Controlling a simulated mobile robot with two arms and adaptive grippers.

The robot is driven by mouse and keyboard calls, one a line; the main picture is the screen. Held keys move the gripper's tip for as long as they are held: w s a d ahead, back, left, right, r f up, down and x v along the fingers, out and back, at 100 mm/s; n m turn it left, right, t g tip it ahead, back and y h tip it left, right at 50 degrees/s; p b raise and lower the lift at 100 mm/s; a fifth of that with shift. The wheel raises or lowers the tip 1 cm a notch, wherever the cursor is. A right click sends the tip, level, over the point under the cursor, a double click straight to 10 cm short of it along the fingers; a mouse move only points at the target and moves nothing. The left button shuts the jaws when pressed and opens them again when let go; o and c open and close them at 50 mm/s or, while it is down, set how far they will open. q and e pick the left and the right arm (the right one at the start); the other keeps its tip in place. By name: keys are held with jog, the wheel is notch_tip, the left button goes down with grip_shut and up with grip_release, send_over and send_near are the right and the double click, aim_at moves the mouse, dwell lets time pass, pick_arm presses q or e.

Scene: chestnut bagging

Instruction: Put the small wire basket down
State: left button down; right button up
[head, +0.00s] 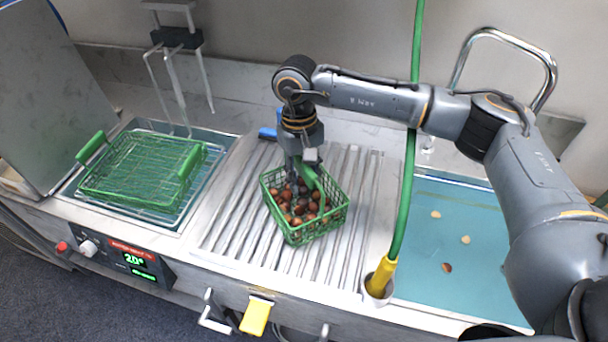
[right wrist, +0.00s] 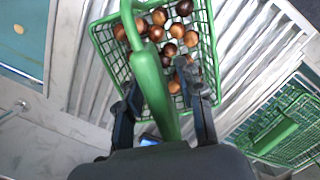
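The small wire basket (head: 318,228) is green and holds several brown chestnuts (head: 300,203). It appears to sit on the ribbed metal drainboard (head: 240,215); any small gap beneath it cannot be made out. My right gripper (head: 304,178) is above the basket at its green handle. In the right wrist view the basket (right wrist: 213,50) shows at the top, and its thick handle (right wrist: 150,85) passes between the two fingers of my right gripper (right wrist: 163,85). The fingers stand apart, with a visible gap beside the handle. My left gripper is not in view.
A larger green wire basket (head: 135,165) stands over the sunken basin at the left. A blue-green surface (head: 470,215) with a few loose pieces lies at the right. A green hose (head: 406,200) ends in a yellow nozzle (head: 381,277) in a holder. The drainboard around the small basket is clear.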

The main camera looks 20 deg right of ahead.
jog(key=r+b, duration=0.1)
jog(key=r, duration=0.2)
jog(key=w+r+b, duration=0.1)
jog(key=r, duration=0.3)
jog(key=r+b, duration=0.1)
jog(key=r, duration=0.2)
jog(key=shift+w+a+r, duration=0.15)
jog(key=shift+w+r, duration=0.05)
jog(key=shift+r, duration=0.75)
